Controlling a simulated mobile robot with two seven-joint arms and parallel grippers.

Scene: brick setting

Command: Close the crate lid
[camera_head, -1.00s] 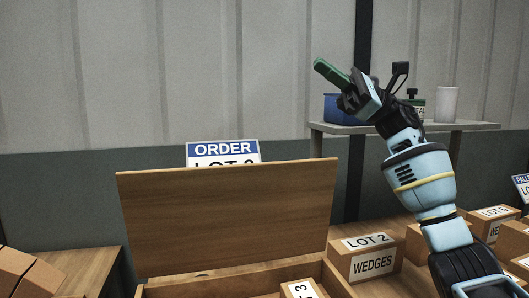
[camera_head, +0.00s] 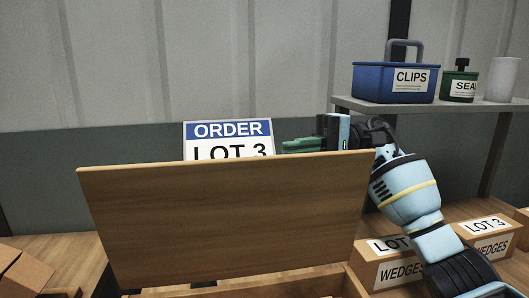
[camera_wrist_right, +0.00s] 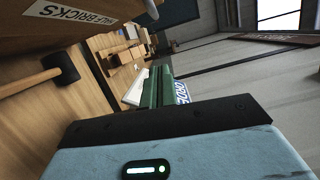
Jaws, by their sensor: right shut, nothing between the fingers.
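The wooden crate lid (camera_head: 225,220) stands raised, close to upright, at the back of the crate (camera_head: 355,284). Only the crate's upper edge shows at the bottom of the head view. My right gripper (camera_head: 300,146) is behind the lid's top edge near its right corner, its green fingers pointing left, shut and empty. The lid hides its lower part, and I cannot tell whether they touch. The green fingers also show in the wrist view (camera_wrist_right: 157,88), together. My left gripper is not in view.
An order sign (camera_head: 228,140) reading LOT 3 stands behind the lid. Cartons marked WEDGES (camera_head: 395,264) are right of the crate. A shelf (camera_head: 430,105) holds a blue CLIPS caddy (camera_head: 395,83), a bottle and a cup. The wrist view shows a mallet (camera_wrist_right: 62,68) on wood.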

